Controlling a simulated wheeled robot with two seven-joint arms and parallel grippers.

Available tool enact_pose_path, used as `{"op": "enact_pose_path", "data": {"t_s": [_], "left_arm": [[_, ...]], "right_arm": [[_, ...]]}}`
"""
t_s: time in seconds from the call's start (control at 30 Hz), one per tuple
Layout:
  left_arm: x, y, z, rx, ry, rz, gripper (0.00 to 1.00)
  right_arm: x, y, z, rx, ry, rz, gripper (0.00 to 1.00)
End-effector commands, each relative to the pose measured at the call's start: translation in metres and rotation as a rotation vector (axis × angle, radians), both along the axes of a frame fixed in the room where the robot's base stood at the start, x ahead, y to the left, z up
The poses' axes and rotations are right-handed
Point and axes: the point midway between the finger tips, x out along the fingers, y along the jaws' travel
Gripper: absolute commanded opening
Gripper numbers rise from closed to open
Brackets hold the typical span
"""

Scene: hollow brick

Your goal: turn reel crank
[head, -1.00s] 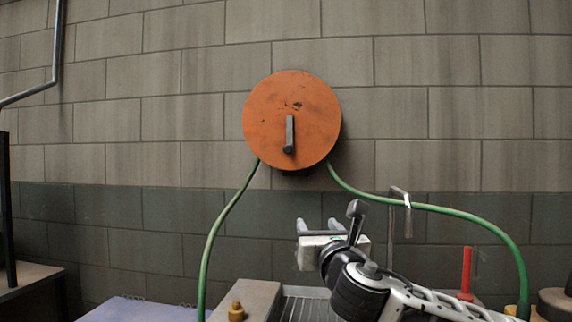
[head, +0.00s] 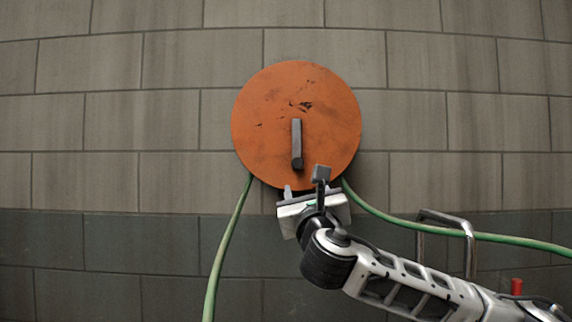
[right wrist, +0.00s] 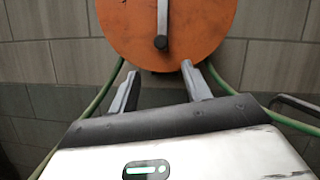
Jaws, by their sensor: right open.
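The round orange reel (head: 265,110) is mounted on the block wall, and it also fills the top of the right wrist view (right wrist: 120,25). Its dark crank (head: 296,140) sits on the face and points down, with a rounded knob at the lower end; the crank also shows in the right wrist view (right wrist: 161,25). My right gripper (head: 304,183) is open and empty just below the crank's lower end, near the reel's bottom edge. In the right wrist view its two fingers (right wrist: 160,75) point up at the reel, with the crank knob beyond the gap between them. My left gripper is not in view.
A green hose (head: 228,240) hangs down from the reel's lower left. Another green hose (head: 440,228) runs off to the right, past a bent metal bar (head: 472,250). A red object (head: 517,286) stands at the lower right. The wall to the left is clear.

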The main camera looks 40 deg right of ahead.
Motion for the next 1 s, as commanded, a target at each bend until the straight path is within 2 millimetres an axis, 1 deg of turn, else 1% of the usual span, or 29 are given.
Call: {"op": "enact_pose_path", "data": {"t_s": [0.1,0.3,0.5,0.6,0.8,1.0], "left_arm": [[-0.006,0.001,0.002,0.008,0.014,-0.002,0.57],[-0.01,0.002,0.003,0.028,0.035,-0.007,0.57],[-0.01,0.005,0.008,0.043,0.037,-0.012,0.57],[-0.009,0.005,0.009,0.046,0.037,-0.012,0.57],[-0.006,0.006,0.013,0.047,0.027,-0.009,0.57],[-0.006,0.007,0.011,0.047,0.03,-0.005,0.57]], "right_arm": [[0.015,-0.011,0.01,0.003,-0.001,-0.004,0.48],[0.048,-0.034,0.027,0.004,-0.001,-0.002,0.48],[0.081,-0.057,0.043,0.004,0.0,-0.002,0.48],[0.094,-0.066,0.048,0.003,0.001,-0.002,0.48],[0.11,-0.076,0.054,0.003,0.0,0.0,0.48],[0.114,-0.079,0.055,0.001,0.001,0.001,0.48]]}}
